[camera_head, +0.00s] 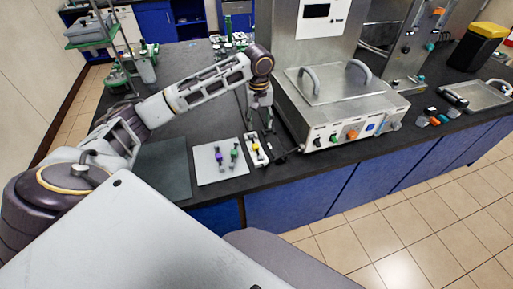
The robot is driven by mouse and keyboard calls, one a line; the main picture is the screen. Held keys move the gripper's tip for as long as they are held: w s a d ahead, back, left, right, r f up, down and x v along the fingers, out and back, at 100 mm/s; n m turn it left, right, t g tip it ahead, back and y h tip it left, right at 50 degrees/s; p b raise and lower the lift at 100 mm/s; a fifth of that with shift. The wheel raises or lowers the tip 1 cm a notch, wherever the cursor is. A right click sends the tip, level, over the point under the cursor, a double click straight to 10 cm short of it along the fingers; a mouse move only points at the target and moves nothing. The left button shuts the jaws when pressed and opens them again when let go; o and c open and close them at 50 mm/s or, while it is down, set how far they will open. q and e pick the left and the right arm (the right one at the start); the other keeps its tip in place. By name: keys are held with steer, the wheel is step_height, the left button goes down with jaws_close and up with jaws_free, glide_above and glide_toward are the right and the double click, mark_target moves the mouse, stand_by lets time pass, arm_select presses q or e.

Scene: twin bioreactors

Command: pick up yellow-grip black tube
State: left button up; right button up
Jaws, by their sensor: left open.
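A small yellow-grip piece (256,147), which appears to be the yellow-grip black tube, lies on a narrow white holder (262,160) on the dark bench. Its black part is too small to make out clearly. My left gripper (262,122) points down just behind the holder, above the bench, with its fingers apart and nothing visible between them. My right gripper is not in view.
A white board (209,176) with a purple-grip piece (219,158) and a green-grip piece (234,154) lies left of the holder. A steel bath unit (345,112) stands close on the right. A dark mat (165,168) lies left of the board.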

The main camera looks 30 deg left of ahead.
arm_select(q)
steer(key=shift+s+a+n, duration=0.1)
steer(key=shift+s+n, duration=0.15)
steer(key=shift+n, duration=0.75)
steer(key=shift+f, duration=0.1)
glide_above(256, 146)
steer(key=shift+w+d+f, duration=0.1)
steer(key=shift+d+f, duration=0.05)
steer(key=shift+f, duration=2)
steer(key=shift+w+d+f, duration=0.1)
steer(key=shift+d+f, duration=0.05)
steer(key=shift+f, duration=1.95)
steer(key=shift+s, duration=0.1)
steer(key=shift+s+a+f, duration=0.1)
steer(key=shift+a+f, duration=0.1)
steer(key=shift+f, duration=0.75)
steer(key=shift+a+f, duration=0.2)
steer(key=shift+f, duration=1.45)
